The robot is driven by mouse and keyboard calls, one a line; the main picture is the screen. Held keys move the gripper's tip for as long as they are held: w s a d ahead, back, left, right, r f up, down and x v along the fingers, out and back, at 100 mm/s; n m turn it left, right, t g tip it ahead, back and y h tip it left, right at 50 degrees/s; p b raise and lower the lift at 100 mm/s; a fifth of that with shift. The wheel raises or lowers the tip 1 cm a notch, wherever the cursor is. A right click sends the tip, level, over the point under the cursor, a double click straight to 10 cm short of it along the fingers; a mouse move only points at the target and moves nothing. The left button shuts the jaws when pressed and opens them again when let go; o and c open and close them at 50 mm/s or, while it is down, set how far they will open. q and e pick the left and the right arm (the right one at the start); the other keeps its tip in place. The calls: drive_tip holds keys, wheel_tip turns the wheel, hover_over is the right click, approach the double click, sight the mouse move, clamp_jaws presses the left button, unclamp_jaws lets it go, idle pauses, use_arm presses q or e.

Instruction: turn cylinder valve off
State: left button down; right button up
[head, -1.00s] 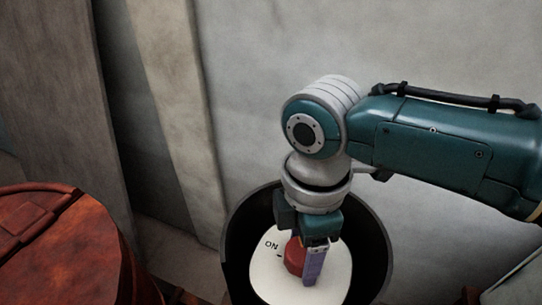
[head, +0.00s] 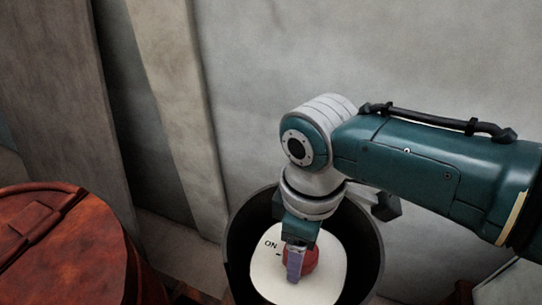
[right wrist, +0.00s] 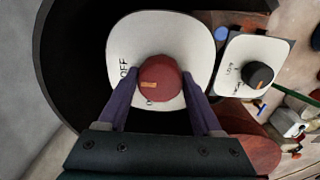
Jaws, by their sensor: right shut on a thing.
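A red round knob (head: 310,260) sits on a white plate (head: 328,282) inside a dark round housing (head: 369,245). "ON" is printed on the plate left of the knob in the head view. In the right wrist view the knob (right wrist: 160,78) has a short orange mark left of its middle, and "OFF" shows on the plate (right wrist: 190,35) to its left. A second marking below the knob is mostly hidden. My right gripper (right wrist: 161,82) has its purple fingers on both sides of the knob, shut on it. In the head view this gripper (head: 295,265) covers part of the knob. My left gripper is out of view.
A rusty red drum (head: 62,240) stands at the left. A pale wall (head: 400,50) is close behind the housing. In the right wrist view a second white plate with a black knob (right wrist: 258,75) is at the right, with cluttered small objects beyond.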

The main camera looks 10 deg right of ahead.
idle(0.3)
drive_tip(key=o, duration=1.4)
wheel_tip(320, 180, up, 10)
drive_tip(key=shift+p, duration=0.35)
